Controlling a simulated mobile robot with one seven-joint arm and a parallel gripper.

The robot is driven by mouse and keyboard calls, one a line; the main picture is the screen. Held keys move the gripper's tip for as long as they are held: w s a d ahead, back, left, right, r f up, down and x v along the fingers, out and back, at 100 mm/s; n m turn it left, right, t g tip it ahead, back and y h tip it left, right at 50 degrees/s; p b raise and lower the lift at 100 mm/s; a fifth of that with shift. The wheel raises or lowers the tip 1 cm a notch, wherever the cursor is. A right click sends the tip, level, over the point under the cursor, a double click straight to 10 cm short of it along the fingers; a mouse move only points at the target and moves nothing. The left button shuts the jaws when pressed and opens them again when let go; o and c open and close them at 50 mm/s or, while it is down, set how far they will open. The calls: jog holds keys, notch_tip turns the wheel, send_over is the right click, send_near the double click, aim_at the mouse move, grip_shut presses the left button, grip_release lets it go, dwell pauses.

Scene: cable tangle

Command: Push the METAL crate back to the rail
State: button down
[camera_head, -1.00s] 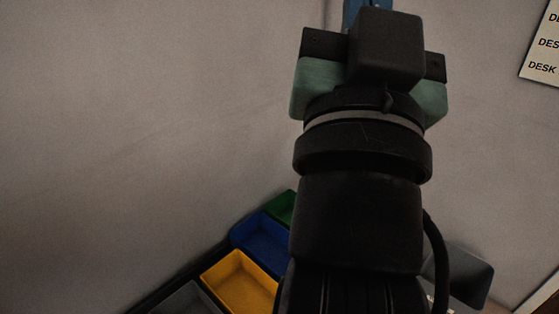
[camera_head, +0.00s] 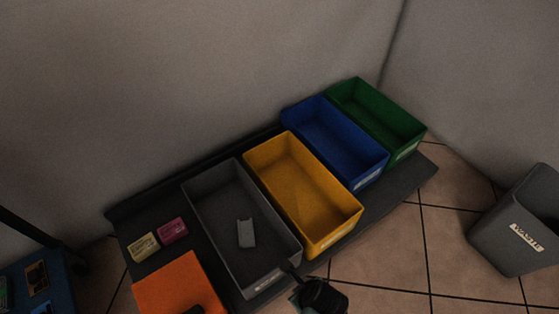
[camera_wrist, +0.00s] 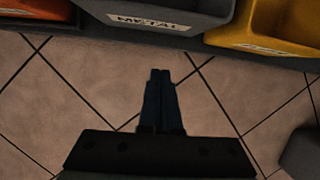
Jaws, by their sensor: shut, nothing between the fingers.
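The METAL crate (camera_head: 213,207) is the dark grey open box between the orange and yellow crates, with a small light grey block (camera_head: 246,233) inside. In the wrist view its front wall with the METAL label (camera_wrist: 151,22) is at the top. My gripper (camera_wrist: 160,73) is shut and empty, fingers together, pointing toward the METAL crate's front from the near side. A strip of floor shows between the fingertips and the crate, so they look apart. In the head view my wrist (camera_head: 324,297) is at the bottom by the crate's front corner; the fingertips are unclear there.
The yellow crate (camera_head: 346,233), blue crate (camera_head: 372,178) and green crate (camera_head: 410,146) stand to the right on the dark shelf (camera_head: 425,172). An orange crate (camera_head: 168,280) and two small blocks (camera_head: 158,237) are to the left. A waste bin (camera_head: 505,245) stands at far right on tiled floor.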

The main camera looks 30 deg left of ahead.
jog(key=b+x, duration=0.3)
jog(key=x, duration=0.1)
jog(key=s+a+b+x, duration=0.1)
jog(key=b+x, duration=0.2)
jog(key=x, duration=0.1)
jog(key=a+b+x, duration=0.1)
jog(key=b+x, duration=0.3)
jog(key=shift+s+a+f, duration=0.15)
jog(key=shift+a, duration=0.2)
jog(key=shift+w+a+r, duration=0.2)
jog(key=shift+a, duration=0.2)
jog(key=shift+a, duration=0.15)
jog(key=w+a, duration=0.1)
jog(key=a, duration=0.1)
jog(key=w+a, duration=0.1)
jog(key=a, duration=0.2)
jog(key=w+a, duration=0.1)
jog(key=a, duration=0.2)
jog(key=shift+w+a, duration=0.2)
jog(key=shift+w, duration=0.05)
jog(key=shift+m, duration=0.3)
jog(key=shift+g, duration=0.3)
